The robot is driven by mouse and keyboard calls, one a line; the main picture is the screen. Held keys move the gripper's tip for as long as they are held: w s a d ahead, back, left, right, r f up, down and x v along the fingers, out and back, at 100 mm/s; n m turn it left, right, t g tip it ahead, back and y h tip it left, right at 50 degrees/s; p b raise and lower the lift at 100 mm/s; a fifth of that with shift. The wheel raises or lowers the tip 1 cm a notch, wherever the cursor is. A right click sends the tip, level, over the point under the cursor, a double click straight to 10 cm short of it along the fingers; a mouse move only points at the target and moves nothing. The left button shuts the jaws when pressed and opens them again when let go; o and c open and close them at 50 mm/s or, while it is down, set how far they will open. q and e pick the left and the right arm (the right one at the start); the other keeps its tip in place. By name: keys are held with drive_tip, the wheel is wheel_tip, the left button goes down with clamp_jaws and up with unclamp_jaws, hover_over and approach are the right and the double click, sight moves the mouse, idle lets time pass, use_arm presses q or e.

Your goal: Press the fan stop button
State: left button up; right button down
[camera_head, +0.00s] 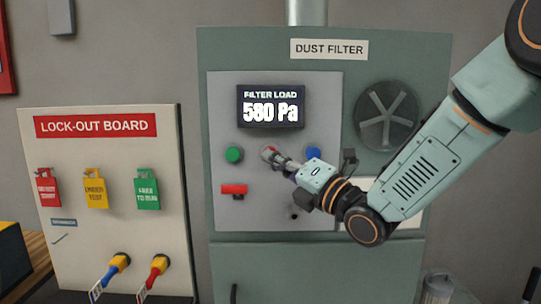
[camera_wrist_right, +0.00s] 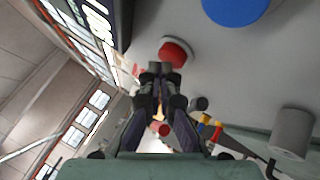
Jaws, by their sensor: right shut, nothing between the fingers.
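The dust filter's control panel (camera_head: 223,112) carries a row of round buttons below a display (camera_head: 271,107) reading "FILTER LOAD 580 Pa". A green button (camera_head: 234,154) is on the left and a blue button (camera_head: 313,152) on the right. A red button (camera_wrist_right: 175,52) sits between them; in the head view my fingertips cover most of it. My right gripper (camera_head: 272,157) is shut and empty, its tips pointing at the panel. In the right wrist view its fingertips (camera_wrist_right: 160,70) are right at the red button's edge; I cannot tell whether they touch. The blue button (camera_wrist_right: 235,8) is above right there.
A red switch (camera_head: 234,190) and a small black knob (camera_head: 294,214) are lower on the panel. A round fan grille (camera_head: 387,115) is to the right, partly near my arm. A lock-out board (camera_head: 95,126) with coloured tags stands to the left.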

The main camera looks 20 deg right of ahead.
drive_tip(key=shift+w, duration=0.25)
idle(0.4)
drive_tip(key=shift+s, duration=0.1)
drive_tip(key=shift+s+a+b, duration=0.15)
drive_tip(key=shift+s+b, duration=0.3)
drive_tip(key=shift+s, duration=0.55)
drive_tip(key=shift+s+a+b, duration=0.3)
drive_tip(key=shift+s+b, duration=0.1)
drive_tip(key=shift+s, duration=0.55)
drive_tip(key=shift+s+a+b, duration=0.25)
drive_tip(key=shift+s+b, duration=0.1)
drive_tip(key=shift+s, duration=0.6)
drive_tip(key=shift+s+a+b, duration=0.3)
drive_tip(key=shift+s+b, duration=0.1)
drive_tip(key=shift+s, duration=0.55)
